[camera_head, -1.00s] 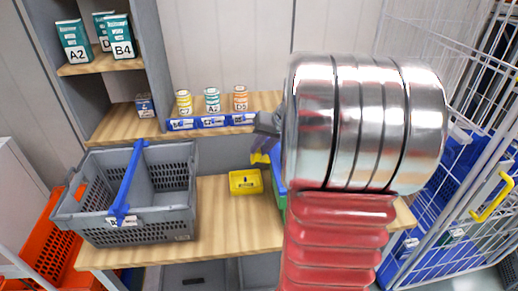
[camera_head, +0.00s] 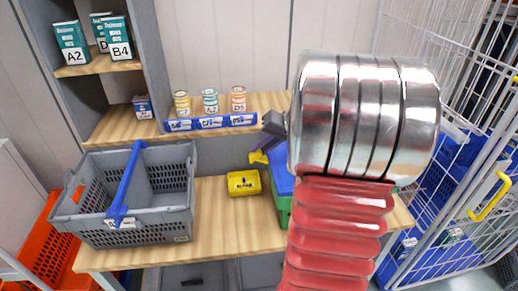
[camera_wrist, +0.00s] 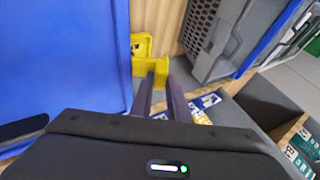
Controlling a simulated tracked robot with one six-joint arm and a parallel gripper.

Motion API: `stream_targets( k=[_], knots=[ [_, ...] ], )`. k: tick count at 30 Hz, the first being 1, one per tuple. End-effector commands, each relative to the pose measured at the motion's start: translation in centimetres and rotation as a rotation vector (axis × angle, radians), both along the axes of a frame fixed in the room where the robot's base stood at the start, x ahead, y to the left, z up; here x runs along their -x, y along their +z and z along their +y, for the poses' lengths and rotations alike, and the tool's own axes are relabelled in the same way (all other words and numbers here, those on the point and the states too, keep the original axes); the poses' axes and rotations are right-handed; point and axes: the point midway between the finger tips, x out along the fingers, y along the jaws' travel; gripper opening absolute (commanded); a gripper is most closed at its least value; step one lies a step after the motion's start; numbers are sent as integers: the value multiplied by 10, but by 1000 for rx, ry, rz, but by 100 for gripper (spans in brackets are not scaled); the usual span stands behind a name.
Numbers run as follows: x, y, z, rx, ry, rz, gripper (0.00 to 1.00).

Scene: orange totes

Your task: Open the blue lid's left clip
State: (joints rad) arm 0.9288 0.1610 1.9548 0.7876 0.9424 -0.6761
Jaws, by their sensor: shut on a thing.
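The blue lid (camera_head: 285,184) sits on a green box (camera_head: 284,206), partly hidden behind my arm. In the wrist view the lid (camera_wrist: 65,55) fills the left side. A yellow clip (camera_head: 258,157) is at the lid's left edge. It also shows in the wrist view (camera_wrist: 158,67), between the tips of my dark fingers. My gripper (camera_head: 268,147) reaches down from behind the arm's silver joint. In the wrist view my gripper (camera_wrist: 160,84) is shut on the yellow clip.
A grey crate (camera_head: 165,215) with a blue bar is further left. Cans (camera_head: 210,101) line the shelf behind. A white wire cage (camera_head: 455,75) is right.

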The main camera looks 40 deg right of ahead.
Motion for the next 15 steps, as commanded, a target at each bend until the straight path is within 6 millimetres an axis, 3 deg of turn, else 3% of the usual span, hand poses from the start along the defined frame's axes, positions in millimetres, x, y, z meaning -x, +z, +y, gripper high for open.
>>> stream_targets(
  k=[3,4,9,15],
  knots=[
    [0,0,0,0,0,0,0],
    [0,0,0,-1,-1,0,17],
    [0,0,0,-1,-1,0,29],
    [0,0,0,-1,-1,0,34]
  ],
)
